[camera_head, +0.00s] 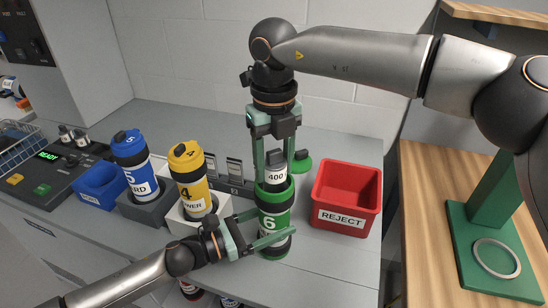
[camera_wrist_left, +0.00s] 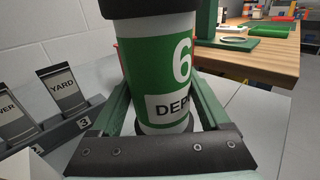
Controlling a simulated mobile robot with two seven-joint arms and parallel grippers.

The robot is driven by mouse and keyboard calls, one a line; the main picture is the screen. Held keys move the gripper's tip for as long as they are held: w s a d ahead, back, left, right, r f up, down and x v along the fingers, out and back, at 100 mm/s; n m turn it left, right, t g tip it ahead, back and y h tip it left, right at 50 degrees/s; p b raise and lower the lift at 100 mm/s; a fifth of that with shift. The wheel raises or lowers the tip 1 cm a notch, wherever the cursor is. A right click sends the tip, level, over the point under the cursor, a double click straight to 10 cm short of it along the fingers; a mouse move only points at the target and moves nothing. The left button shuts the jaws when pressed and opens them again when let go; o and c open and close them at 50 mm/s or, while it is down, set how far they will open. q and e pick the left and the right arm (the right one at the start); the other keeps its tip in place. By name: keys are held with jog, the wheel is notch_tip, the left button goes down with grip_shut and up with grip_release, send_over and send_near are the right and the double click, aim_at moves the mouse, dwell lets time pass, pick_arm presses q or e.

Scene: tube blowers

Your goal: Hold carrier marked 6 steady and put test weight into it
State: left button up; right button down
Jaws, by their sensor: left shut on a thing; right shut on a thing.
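The green carrier marked 6 (camera_head: 273,222) stands upright on the grey bench, its green lid (camera_head: 301,166) swung open to the right. My left gripper (camera_head: 268,229) is shut around its lower body from the left; the left wrist view shows the green and white carrier (camera_wrist_left: 158,70) between the fingers (camera_wrist_left: 160,112). My right gripper (camera_head: 275,160) points down from above, shut on the dark test weight with a white 400 label (camera_head: 277,175). The weight is upright at the carrier's open top. Its lower end is hidden by the rim, so its depth is unclear.
A red REJECT bin (camera_head: 346,197) stands close right of the carrier. The yellow carrier 4 (camera_head: 192,180) and blue carrier 5 (camera_head: 134,165) stand in holders at left. A numbered rack (camera_head: 235,181) stands behind.

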jog(key=shift+f, duration=0.2)
jog(key=shift+c, duration=2.2)
grip_release()
pick_arm(q)
jog(key=shift+s, duration=0.1)
pick_arm(e)
jog(key=shift+o, duration=1.3)
jog(key=shift+d+f, duration=0.1)
jog(key=shift+d, duration=0.1)
pick_arm(q)
jog(key=shift+f, duration=0.15)
pick_arm(e)
jog(key=r, duration=1.2)
jog(key=shift+s+a+r, duration=0.15)
jog(key=shift+a+r, duration=0.1)
pick_arm(q)
jog(key=o, duration=1.5)
